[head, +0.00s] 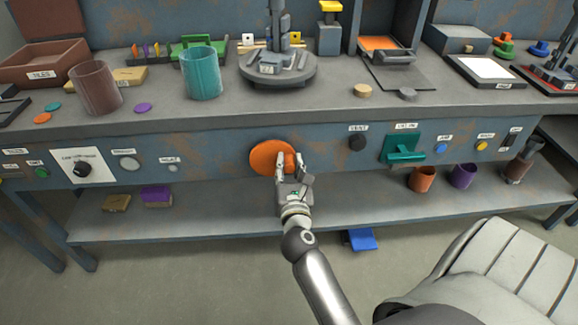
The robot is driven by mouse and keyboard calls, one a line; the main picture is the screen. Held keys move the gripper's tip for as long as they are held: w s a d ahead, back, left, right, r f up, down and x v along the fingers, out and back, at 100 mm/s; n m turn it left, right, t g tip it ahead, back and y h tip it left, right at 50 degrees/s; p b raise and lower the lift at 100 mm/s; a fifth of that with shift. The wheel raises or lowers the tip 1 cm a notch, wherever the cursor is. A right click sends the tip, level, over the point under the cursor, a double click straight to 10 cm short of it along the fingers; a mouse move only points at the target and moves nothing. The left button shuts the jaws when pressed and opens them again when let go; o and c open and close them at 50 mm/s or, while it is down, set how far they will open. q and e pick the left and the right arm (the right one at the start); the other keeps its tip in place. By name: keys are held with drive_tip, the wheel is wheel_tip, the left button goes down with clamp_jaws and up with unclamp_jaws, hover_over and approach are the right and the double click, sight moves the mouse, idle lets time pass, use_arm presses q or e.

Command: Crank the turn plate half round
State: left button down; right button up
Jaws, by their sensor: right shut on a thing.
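An orange crank disc (266,155) is mounted on the front panel of the bench, near its middle. My right gripper (287,163) is at the disc's right side, shut on what looks like the crank's knob; the fingers hide most of it. The round grey turn plate (300,79) sits on the bench top above the disc, with a dark upright post and small grey parts on it. A small label shows on its front. My left gripper is not in view.
A teal cup (200,75) and a brown cup (96,88) stand left of the plate. A black knob (357,141) and a green lever (403,148) sit on the panel to the right. A pale chair (500,280) stands at lower right.

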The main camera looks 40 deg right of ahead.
drive_tip(key=o, duration=1)
drive_tip(key=shift+f, duration=0.15)
drive_tip(key=shift+r, duration=0.2)
wheel_tip(320, 180, up, 10)
drive_tip(key=shift+f, duration=0.15)
